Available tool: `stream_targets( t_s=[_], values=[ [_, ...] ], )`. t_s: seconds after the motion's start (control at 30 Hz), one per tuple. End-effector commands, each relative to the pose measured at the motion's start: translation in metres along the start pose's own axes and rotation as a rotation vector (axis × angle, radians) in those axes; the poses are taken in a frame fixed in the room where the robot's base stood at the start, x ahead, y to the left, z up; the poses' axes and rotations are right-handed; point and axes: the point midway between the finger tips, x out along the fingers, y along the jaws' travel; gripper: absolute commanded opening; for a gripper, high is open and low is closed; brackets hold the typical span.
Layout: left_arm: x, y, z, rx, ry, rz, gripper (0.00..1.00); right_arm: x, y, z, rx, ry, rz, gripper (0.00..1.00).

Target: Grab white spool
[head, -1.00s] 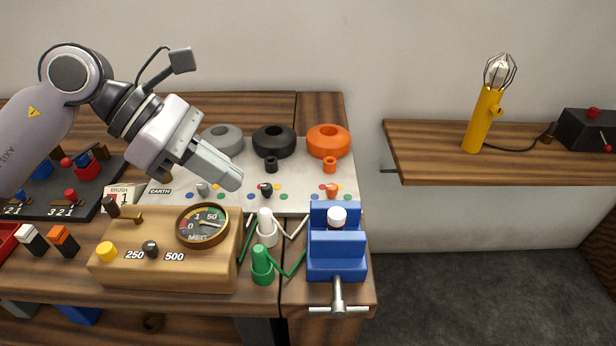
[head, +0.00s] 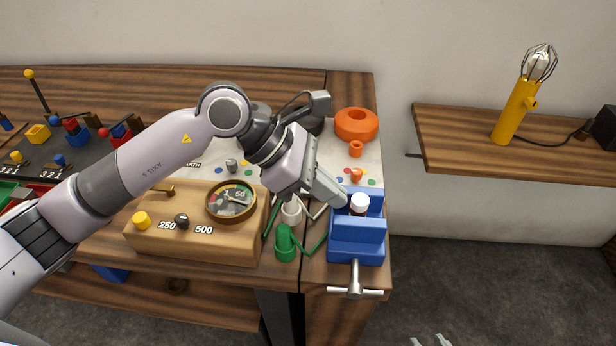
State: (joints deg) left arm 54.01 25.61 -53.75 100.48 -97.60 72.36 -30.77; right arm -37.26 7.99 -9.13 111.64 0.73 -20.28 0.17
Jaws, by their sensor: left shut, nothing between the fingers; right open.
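A small white round-topped piece (head: 359,203), which looks like the white spool, stands between the jaws of a blue vise (head: 357,252) at the bench's right end. Its lower part is hidden by the vise. My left gripper (head: 338,197) is shut and empty, its tips close to the left of the white piece; I cannot tell whether they touch. My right gripper (head: 432,341) shows only as two separate fingertips at the bottom edge, open, over the floor and far from the vise.
A wooden meter box (head: 195,240) stands left of the vise. A white probe (head: 291,213) and a green probe (head: 285,243) with wires stand between them. An orange ring (head: 356,124) lies behind. A shelf (head: 460,140) holds a yellow lamp (head: 515,112).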

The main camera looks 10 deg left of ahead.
Motion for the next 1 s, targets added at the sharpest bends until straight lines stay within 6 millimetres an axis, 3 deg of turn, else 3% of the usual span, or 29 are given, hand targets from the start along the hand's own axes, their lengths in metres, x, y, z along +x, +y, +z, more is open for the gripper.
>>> stream_targets(
  t_s=[0.47,0.7,1.0],
  values=[
    [0.005,0.000,0.004,-0.001,0.000,0.000,0.00,0.001,0.000,0.000,-0.001,0.002,0.000,0.43],
    [0.024,0.000,0.020,0.002,-0.001,0.000,0.00,0.010,0.000,0.012,-0.001,0.003,0.000,0.43],
    [0.024,0.000,0.023,-0.002,0.001,0.000,0.00,0.009,0.000,0.011,-0.001,0.003,0.000,0.43]
  ],
)
